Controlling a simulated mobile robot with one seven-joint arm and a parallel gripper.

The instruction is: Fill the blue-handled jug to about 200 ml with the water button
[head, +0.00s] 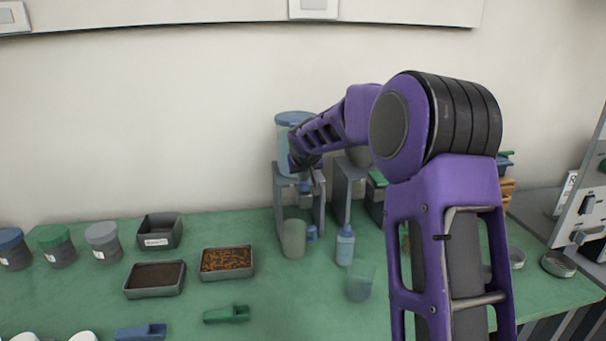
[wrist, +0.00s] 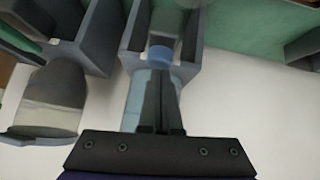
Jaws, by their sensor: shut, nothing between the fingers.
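A translucent grey jug (head: 293,238) with a blue handle (head: 311,233) stands upright on the green bench, at the front of a grey stand (head: 281,190). The stand carries a water tank (head: 283,137) with a blue lid. The water level in the jug cannot be told. My gripper (wrist: 160,75) is shut and empty in front of the tank. In the wrist view its fingertips are close to a blue part (wrist: 160,54) under the tank, perhaps the button; contact cannot be told. My arm hides part of the tank in the head view.
A small blue bottle (head: 345,246) and a greenish clear beaker (head: 360,283) stand right of the jug. A second grey stand (head: 343,190) is close on the right. Trays (head: 155,291) and lidded jars (head: 57,249) stand on the left.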

